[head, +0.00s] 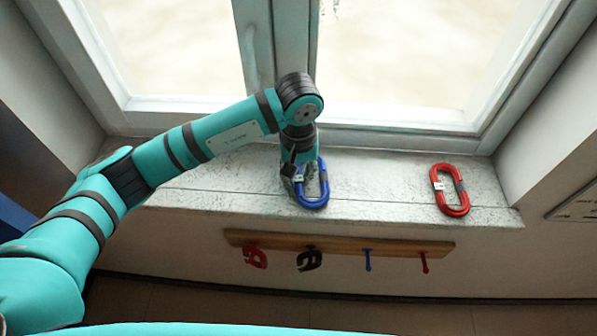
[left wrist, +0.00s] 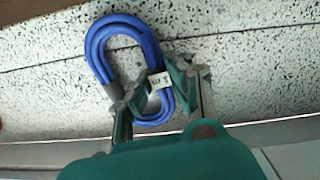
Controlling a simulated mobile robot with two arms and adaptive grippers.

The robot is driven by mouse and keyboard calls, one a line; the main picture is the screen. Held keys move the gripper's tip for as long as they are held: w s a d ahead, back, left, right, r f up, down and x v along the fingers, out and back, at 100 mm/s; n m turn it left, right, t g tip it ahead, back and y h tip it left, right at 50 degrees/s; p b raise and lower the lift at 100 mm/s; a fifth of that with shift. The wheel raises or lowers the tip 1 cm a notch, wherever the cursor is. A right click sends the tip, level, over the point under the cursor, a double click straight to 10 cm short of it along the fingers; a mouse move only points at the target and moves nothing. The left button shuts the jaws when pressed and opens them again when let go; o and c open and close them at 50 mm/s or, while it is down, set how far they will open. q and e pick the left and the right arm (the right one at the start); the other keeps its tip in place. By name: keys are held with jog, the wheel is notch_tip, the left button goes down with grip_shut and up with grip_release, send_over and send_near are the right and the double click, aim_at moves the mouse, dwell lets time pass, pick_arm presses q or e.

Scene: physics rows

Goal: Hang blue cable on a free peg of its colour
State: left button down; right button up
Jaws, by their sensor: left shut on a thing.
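The blue cable (head: 312,204) is a bundled loop at the front of the stone windowsill, below the window's middle post. My left gripper (head: 295,180) is shut on the loop's left side in the head view. The left wrist view shows the fingers (left wrist: 155,88) on one side of the blue cable (left wrist: 96,50), beside a white tag. I cannot tell whether the loop still touches the sill. A bare blue peg (head: 367,260) sticks out of the wooden rail (head: 340,245) below the sill. My right gripper is not in view.
A red cable loop (head: 462,206) lies on the sill at the right. On the rail, a red cable (head: 255,257) and a black cable (head: 309,260) hang at the left; a red peg (head: 424,263) at the right is bare. The sill between the loops is clear.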

aim_at(297, 177)
pick_arm(q)
jog(key=shift+f+b, duration=0.25)
jog(key=shift+b, duration=0.2)
jog(key=c, duration=1.3)
grip_release()
jog(key=shift+o, duration=0.2)
jog(key=shift+r, duration=0.1)
jog(key=shift+r+p, duration=0.1)
jog(key=shift+p, duration=0.35)
jog(key=shift+r+p, duration=0.1)
jog(key=shift+p, duration=0.45)
notch_tip(297, 177, up, 5)
jog(key=b, duration=0.4)
jog(key=shift+w+a+r, duration=0.15)
jog(key=shift+r, duration=0.05)
notch_tip(297, 177, up, 12)
jog(key=b, duration=0.2)
jog(key=shift+f+b, duration=0.2)
jog(key=shift+b, duration=0.15)
